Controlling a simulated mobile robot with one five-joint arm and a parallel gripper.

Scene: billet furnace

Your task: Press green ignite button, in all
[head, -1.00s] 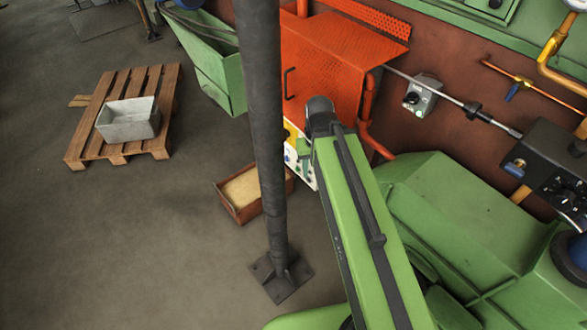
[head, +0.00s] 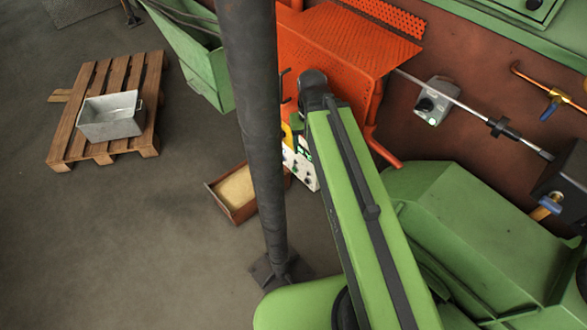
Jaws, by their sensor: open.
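A pale control panel (head: 305,170) with small buttons and knobs shows behind my arm, partly hidden by the arm and a dark post. Small green spots show on it, but I cannot make out which is the ignite button. My green arm reaches up from the bottom to a dark joint in front of the orange furnace housing (head: 335,50). My gripper is hidden beyond that joint.
The dark post (head: 258,130) stands on a floor plate just left of my arm. A box of sand-coloured material (head: 212,205) lies beside it. A pallet (head: 75,140) bears a grey metal tub (head: 112,128). Green machinery (head: 470,220) crowds the right. The left floor is open.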

